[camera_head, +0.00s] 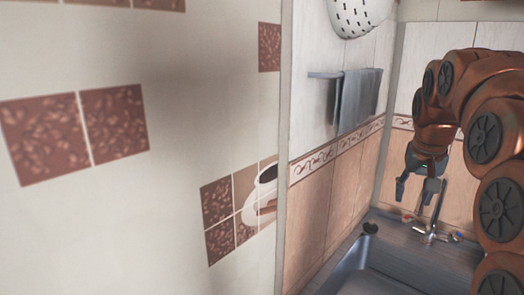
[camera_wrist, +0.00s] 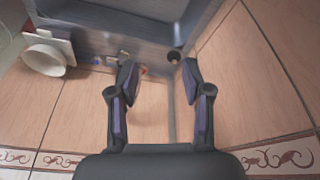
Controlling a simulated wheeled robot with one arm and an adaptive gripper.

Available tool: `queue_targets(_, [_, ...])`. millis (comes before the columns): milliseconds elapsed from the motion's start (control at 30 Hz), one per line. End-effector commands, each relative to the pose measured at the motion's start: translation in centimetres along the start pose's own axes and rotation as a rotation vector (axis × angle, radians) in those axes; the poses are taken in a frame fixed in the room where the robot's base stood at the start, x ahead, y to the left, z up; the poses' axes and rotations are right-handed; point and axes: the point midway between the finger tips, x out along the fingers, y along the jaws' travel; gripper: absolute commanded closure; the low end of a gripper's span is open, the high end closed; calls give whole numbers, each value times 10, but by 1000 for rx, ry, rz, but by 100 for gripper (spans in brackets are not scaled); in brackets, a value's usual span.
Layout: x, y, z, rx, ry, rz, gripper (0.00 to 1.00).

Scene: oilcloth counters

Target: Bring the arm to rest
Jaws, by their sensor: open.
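My gripper (camera_head: 418,196) hangs at the end of my bent copper-coloured arm at the right of the head view, fingers pointing down above the back of the sink. In the wrist view my gripper (camera_wrist: 158,80) shows two dark fingers spread apart with nothing between them. Through the gap I see tan tiles and a wall corner. The fingers appear clear of the sink and the walls.
A metal sink (camera_head: 392,250) with a faucet (camera_head: 430,235) lies below my gripper. A grey towel (camera_head: 357,98) hangs on the wall, with a white colander (camera_head: 357,15) above. A tiled wall (camera_head: 150,220) fills the left. A white object (camera_wrist: 47,53) stands near the sink.

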Motion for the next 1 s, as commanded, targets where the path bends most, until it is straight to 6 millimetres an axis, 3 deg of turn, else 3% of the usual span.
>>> queue_targets(500, [16,-44,123,-157,-151,-29,51])
queue_targets(1000, [36,-55,256,-278,-291,-39,51])
